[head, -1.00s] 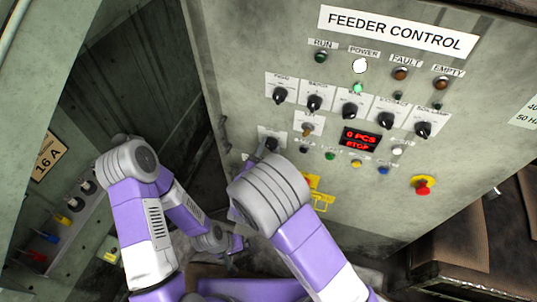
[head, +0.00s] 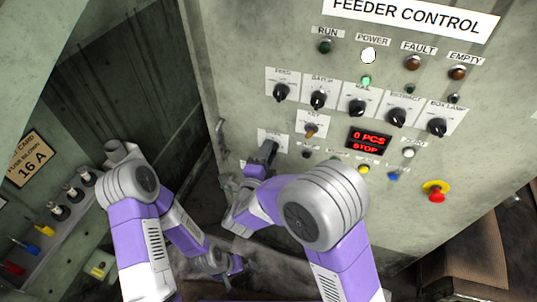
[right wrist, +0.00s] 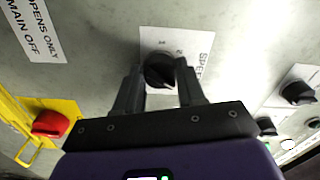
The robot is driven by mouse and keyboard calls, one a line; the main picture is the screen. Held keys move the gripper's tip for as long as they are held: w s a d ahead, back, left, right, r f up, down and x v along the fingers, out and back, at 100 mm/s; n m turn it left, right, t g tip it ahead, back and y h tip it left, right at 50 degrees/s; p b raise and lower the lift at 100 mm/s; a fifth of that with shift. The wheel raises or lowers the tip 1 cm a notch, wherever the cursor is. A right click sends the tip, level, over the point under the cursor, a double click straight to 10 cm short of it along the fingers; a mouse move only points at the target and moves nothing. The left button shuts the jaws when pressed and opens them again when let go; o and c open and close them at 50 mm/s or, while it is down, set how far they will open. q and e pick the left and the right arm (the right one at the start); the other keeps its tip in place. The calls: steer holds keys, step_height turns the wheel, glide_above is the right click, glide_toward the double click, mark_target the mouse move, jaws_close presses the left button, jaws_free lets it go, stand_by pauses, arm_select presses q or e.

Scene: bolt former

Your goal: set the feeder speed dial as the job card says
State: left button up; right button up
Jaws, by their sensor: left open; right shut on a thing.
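The speed dial (right wrist: 160,72) is a black knob on a white plate, marked with "1", "2" and partly visible "SPEED" lettering in the right wrist view. My right gripper (right wrist: 158,80) has one finger on each side of the knob and is shut on it. In the head view my right gripper (head: 268,152) is at the lower left of the feeder panel and hides most of the dial. The knob's exact pointer setting is hard to tell. My left gripper (head: 236,264) is open, low down and away from the panel.
The feeder control panel (head: 235,90) has a row of knobs (head: 358,107), a red display (head: 368,141) reading "0 PCS STOP", and a red emergency button (head: 436,191). A yellow-backed red switch (right wrist: 48,124) is beside the dial.

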steer(key=shift+m, duration=1.3)
steer(key=o, duration=1.1)
steer(key=shift+c, duration=0.2)
steer(key=shift+s+a, duration=0.1)
steer(key=p+v, duration=0.1)
steer(key=v, duration=0.6)
steer(key=shift+s, duration=0.15)
